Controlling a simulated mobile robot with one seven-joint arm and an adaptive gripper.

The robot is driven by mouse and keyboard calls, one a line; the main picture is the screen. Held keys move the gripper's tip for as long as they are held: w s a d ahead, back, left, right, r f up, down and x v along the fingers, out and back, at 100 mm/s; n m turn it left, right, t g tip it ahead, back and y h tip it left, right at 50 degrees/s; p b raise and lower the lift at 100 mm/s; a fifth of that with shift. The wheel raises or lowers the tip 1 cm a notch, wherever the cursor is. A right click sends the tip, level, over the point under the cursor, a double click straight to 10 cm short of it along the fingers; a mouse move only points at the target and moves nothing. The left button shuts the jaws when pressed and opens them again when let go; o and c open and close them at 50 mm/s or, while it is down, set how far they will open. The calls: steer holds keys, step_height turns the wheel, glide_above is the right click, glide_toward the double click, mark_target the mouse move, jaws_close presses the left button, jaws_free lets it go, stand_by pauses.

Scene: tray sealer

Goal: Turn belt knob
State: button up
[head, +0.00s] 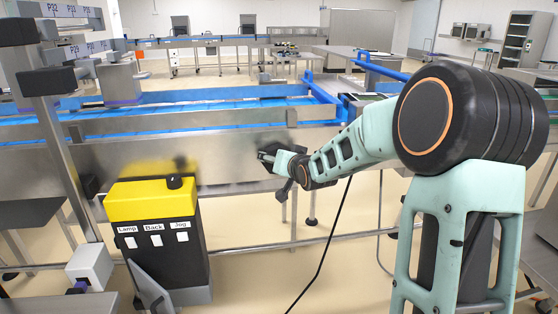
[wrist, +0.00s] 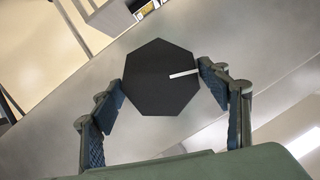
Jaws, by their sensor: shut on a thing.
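A black many-sided knob (wrist: 158,85) with a white pointer line sits on the bare metal side panel in the wrist view. The white line points to the right and slightly up in that picture. My gripper (wrist: 161,80) has one finger pad on the left side of the knob and the other on its right side, shut on it. In the head view my gripper (head: 268,156) is at the metal side panel (head: 130,160) below the blue belt. The knob cannot be told apart from the dark fingers there.
A yellow-topped control box (head: 150,201) with a black knob on top and switches labelled Lamp, Back and Jog stands left of my gripper. A blue conveyor belt (head: 225,108) runs behind the panel. A black cable (head: 330,235) hangs below.

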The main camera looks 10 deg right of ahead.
steer(key=o, duration=1.2)
steer(key=shift+v, duration=6)
